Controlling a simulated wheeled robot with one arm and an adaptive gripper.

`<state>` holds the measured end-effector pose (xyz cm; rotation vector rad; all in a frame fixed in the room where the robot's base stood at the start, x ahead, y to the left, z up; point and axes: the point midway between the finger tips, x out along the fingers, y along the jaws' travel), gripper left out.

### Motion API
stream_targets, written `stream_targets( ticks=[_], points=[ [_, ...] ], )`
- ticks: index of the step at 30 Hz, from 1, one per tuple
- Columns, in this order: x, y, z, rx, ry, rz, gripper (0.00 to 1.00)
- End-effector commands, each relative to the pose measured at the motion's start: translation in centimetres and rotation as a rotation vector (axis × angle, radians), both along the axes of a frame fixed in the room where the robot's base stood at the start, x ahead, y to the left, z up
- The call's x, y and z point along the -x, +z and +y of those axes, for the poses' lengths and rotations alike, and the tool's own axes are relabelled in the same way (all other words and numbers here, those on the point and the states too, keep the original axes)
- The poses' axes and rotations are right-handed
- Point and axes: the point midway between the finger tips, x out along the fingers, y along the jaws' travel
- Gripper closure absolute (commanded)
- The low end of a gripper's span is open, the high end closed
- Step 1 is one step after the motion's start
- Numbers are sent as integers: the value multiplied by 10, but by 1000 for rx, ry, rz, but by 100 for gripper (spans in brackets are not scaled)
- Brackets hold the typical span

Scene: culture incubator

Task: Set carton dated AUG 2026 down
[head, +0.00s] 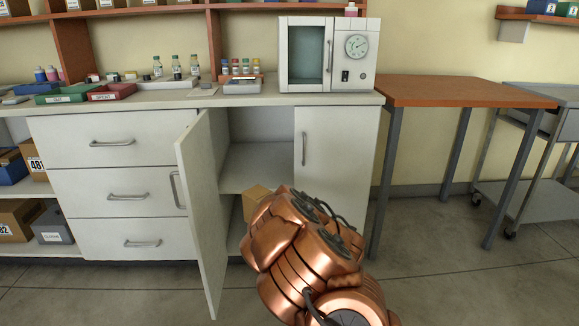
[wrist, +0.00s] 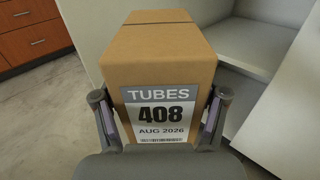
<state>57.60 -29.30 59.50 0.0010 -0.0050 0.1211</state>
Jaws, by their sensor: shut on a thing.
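The brown carton (wrist: 160,58) fills the middle of the wrist view. Its label reads TUBES, 408, AUG 2026. My gripper (wrist: 160,112) is shut on the carton, with one finger against each side. In the head view the carton (head: 256,200) shows only in part, in front of the open cabinet's lower part. My copper-coloured arm hides the rest of it and the gripper. Whether the carton touches a surface beneath it I cannot tell.
The cabinet door (head: 205,215) stands open on the left. An empty-looking shelf (head: 262,165) is inside the cabinet. The right cabinet door (head: 330,150) is shut. An incubator (head: 328,55) stands on the counter. A bare wooden table (head: 460,92) is at the right.

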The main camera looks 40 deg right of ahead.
Motion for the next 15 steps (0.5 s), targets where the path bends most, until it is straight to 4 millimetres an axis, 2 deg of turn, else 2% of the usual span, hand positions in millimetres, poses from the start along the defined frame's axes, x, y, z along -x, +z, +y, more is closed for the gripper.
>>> stream_targets(
  ticks=[15],
  points=[
    [12,-9,-89,-3,-251,-3,72]
  ],
)
